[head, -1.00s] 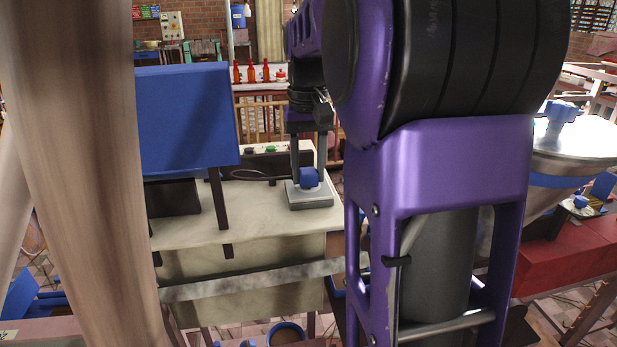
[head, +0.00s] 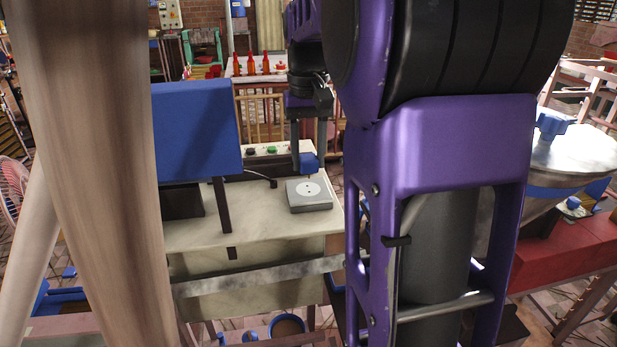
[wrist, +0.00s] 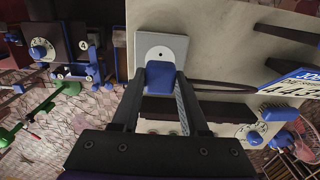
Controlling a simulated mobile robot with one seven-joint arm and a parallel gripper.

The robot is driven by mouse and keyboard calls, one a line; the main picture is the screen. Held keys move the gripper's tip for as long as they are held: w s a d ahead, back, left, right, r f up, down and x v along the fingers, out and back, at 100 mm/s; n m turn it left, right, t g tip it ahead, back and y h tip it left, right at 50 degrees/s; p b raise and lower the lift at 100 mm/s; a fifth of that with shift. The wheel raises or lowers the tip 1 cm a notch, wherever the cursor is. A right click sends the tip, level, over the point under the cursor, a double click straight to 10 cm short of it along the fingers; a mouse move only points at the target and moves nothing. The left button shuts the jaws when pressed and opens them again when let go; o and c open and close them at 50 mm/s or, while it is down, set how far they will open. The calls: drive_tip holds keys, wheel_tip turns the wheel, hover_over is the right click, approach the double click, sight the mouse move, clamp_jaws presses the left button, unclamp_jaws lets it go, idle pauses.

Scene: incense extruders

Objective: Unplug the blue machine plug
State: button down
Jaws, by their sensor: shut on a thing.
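The blue plug (head: 308,162) is between the fingers of my gripper (head: 309,158), which is shut on it. The plug is held a little above the grey socket box (head: 309,203), apart from it. The socket's round white face with its dark holes shows bare in the head view. In the wrist view the blue plug (wrist: 160,76) sits between the two dark fingers, in front of the pale socket plate (wrist: 175,45). The plug's underside is mostly hidden there.
The socket box stands on a pale worktop (head: 250,220). A dark cable end (head: 272,183) lies left of the box. A blue panel (head: 195,130) on dark legs stands further left. Red bottles (head: 250,65) stand on a table behind.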

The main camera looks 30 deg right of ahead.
drive_tip(key=shift+r+p, duration=0.7)
drive_tip(key=shift+r, duration=0.15)
